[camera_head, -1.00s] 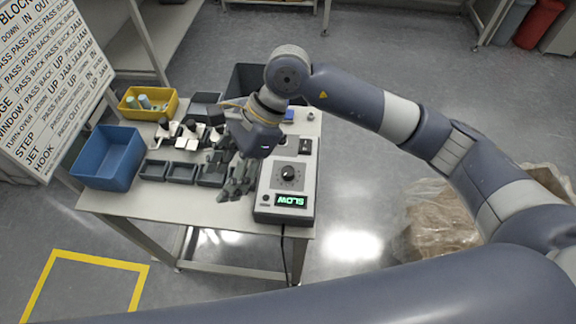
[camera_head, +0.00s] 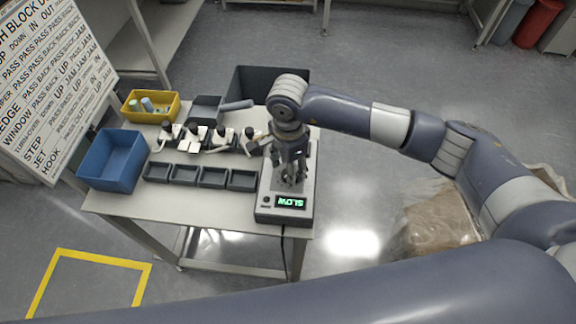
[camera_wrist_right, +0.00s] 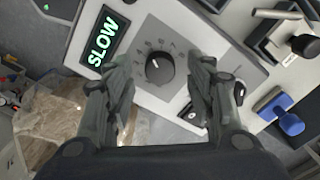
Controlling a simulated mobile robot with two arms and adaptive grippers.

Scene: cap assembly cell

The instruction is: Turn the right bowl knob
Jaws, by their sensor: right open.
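A black round knob with a white pointer line (camera_wrist_right: 159,68) sits on a numbered dial of the grey control box (camera_head: 266,209). The box's green display (camera_head: 291,202) reads SLOW, and it also shows in the right wrist view (camera_wrist_right: 104,41). My right gripper (camera_head: 291,178) hangs over the box, fingers pointing down, and hides the knob in the head view. In the right wrist view my right gripper (camera_wrist_right: 163,78) is open, one finger on each side of the knob; contact is not visible. My left gripper is not in view.
Small dark trays (camera_head: 213,178) and several black-handled white fixtures (camera_head: 196,138) stand left of the box. A blue bin (camera_head: 112,158), a yellow bin (camera_head: 150,106) and a dark bin (camera_head: 262,80) stand around the table's left and back. A blue part (camera_wrist_right: 286,120) lies near the box.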

